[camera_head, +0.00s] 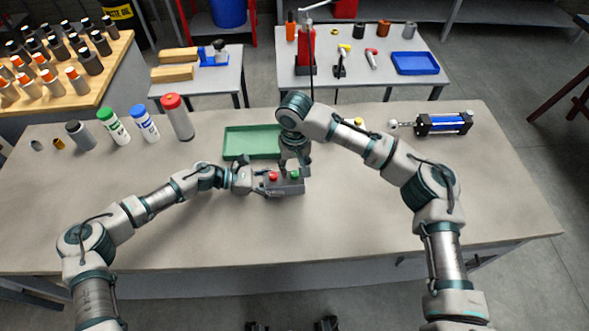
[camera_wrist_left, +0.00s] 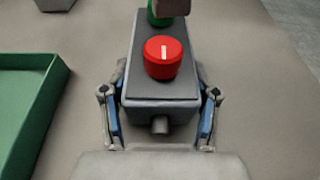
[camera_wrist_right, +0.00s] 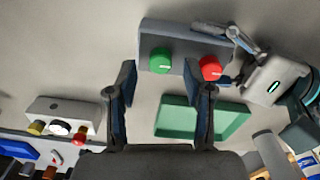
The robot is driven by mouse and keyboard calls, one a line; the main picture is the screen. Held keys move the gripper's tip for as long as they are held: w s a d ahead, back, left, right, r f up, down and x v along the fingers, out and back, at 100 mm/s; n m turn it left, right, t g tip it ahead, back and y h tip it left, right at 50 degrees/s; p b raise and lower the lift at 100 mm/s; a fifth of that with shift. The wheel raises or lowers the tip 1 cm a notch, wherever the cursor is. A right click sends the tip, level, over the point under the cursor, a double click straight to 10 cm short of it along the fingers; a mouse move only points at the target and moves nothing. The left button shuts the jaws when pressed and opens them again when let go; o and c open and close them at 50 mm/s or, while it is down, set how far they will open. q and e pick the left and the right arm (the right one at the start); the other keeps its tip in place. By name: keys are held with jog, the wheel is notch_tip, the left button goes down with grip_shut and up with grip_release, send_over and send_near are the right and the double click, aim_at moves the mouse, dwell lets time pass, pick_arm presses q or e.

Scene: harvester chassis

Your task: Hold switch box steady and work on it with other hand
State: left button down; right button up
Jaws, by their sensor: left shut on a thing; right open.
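The grey switch box (camera_head: 287,188) lies on the table in front of the green tray, with a red knob (camera_head: 273,176) and a green knob (camera_head: 294,175) on top. My left gripper (camera_wrist_left: 160,115) is shut on the near end of the box, one finger on each side, below the red knob. My right gripper (camera_wrist_right: 160,90) is open and points down above the box. In the right wrist view the green knob (camera_wrist_right: 161,60) shows between its fingertips and the red knob (camera_wrist_right: 210,68) beside the right finger. In the left wrist view the green knob (camera_wrist_left: 160,14) is partly covered by a right fingertip.
The green tray (camera_head: 240,142) lies behind the box. Several bottles and cans, including a red-capped one (camera_head: 177,117), stand at the back left. A blue cylinder (camera_head: 443,124) lies at the back right. Another control box (camera_wrist_right: 60,112) shows in the right wrist view. The front table area is clear.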

pick_arm(q)
jog(key=shift+f, duration=0.15)
pick_arm(e)
jog(key=shift+f, duration=1)
pick_arm(q)
jog(key=shift+s, duration=0.1)
pick_arm(e)
grip_shut()
jog(key=shift+n, duration=0.3)
jog(key=n, duration=0.3)
jog(key=shift+n, duration=0.3)
jog(key=n, duration=0.9)
jog(key=shift+r, duration=0.1)
jog(key=n, duration=0.4)
jog(key=shift+n, duration=0.3)
